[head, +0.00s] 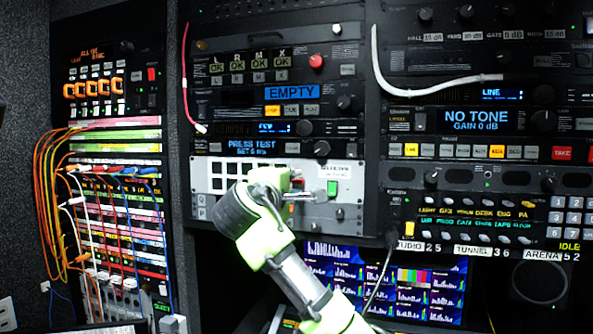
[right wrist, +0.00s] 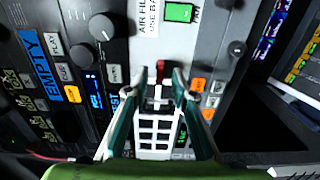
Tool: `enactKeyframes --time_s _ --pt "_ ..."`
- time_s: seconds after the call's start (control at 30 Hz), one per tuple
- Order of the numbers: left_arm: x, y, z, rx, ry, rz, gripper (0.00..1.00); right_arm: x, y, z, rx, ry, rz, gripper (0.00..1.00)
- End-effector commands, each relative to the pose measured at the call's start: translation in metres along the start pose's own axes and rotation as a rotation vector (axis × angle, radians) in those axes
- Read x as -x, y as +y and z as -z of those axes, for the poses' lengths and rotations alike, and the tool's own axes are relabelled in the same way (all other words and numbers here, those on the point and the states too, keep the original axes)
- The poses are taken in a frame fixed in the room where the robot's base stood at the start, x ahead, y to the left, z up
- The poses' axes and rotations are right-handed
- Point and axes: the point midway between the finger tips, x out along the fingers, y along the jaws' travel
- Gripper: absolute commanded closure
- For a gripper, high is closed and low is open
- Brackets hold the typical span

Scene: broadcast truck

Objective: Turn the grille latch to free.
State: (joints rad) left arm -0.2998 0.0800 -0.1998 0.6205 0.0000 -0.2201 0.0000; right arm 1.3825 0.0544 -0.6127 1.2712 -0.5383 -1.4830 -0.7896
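The grille (head: 230,172) is a row of dark square openings in a light grey rack panel (head: 352,180). In the right wrist view the grille (right wrist: 155,138) shows as a white lattice between my fingers. A small red piece (right wrist: 160,70), which looks like the grille latch, stands at its end. My right gripper (right wrist: 162,78) is open, with one finger on each side of the red piece and a gap showing; contact is unclear. In the head view the right gripper (head: 287,185) covers part of the panel. My left gripper is not in view.
A green lit switch (head: 332,188) sits right of my gripper on the same panel. A knob (head: 321,148) and the PRESS TEST display (head: 252,147) are just above. Monitor screens (head: 335,265) lie below. Patch cables (head: 48,200) hang at the left.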

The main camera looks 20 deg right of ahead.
Motion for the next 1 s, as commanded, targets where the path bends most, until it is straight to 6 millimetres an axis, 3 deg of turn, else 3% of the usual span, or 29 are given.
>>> enactKeyframes --time_s 0.03,0.2,0.57,0.67,1.0 --pt "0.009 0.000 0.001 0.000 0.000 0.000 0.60 -0.008 0.003 -0.001 0.002 -0.003 0.002 0.76" --pt "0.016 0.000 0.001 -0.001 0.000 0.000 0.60 -0.023 0.001 0.000 0.001 -0.001 0.002 0.76" --pt "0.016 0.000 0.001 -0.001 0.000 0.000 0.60 -0.028 -0.002 0.000 0.000 0.000 0.001 0.76" --pt "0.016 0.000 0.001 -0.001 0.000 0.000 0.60 -0.028 -0.001 0.000 0.000 0.000 0.001 1.00" --pt "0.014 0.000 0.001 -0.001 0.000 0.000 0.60 -0.028 -0.002 0.000 -0.011 0.000 0.002 1.00"
